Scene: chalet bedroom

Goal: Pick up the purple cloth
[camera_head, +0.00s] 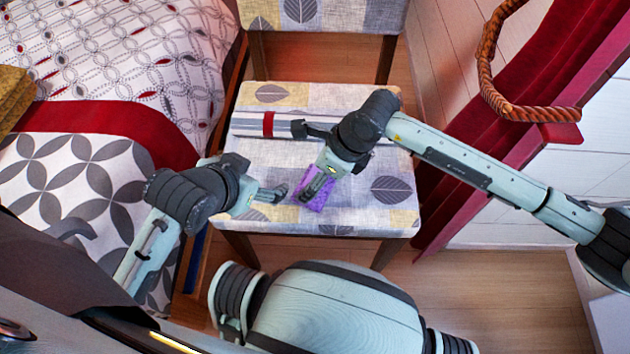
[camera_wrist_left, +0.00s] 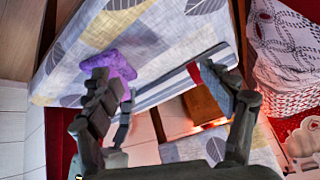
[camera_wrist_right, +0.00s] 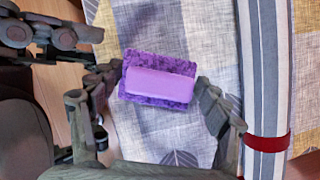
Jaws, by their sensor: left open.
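The purple cloth (camera_head: 318,193) lies on the patterned chair seat, near its front edge. In the right wrist view the cloth (camera_wrist_right: 160,83) is a dark, rough purple rectangle with a smooth lighter purple block-like part on top. My right gripper (camera_head: 316,186) is directly over it and hides part of it in the head view. Its fingers (camera_wrist_right: 160,77) are apart, one at each short end of the cloth; firm contact cannot be told. My left gripper (camera_head: 272,192) is open and empty, left of the cloth. The cloth also shows beside one finger in the left wrist view (camera_wrist_left: 112,62).
A striped bundle with a red band (camera_head: 247,125) lies across the chair seat (camera_head: 350,220) behind the cloth. A bed (camera_head: 90,185) stands close on the left. A red curtain with a rope tie (camera_head: 485,60) hangs at the right. Wooden floor shows in front.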

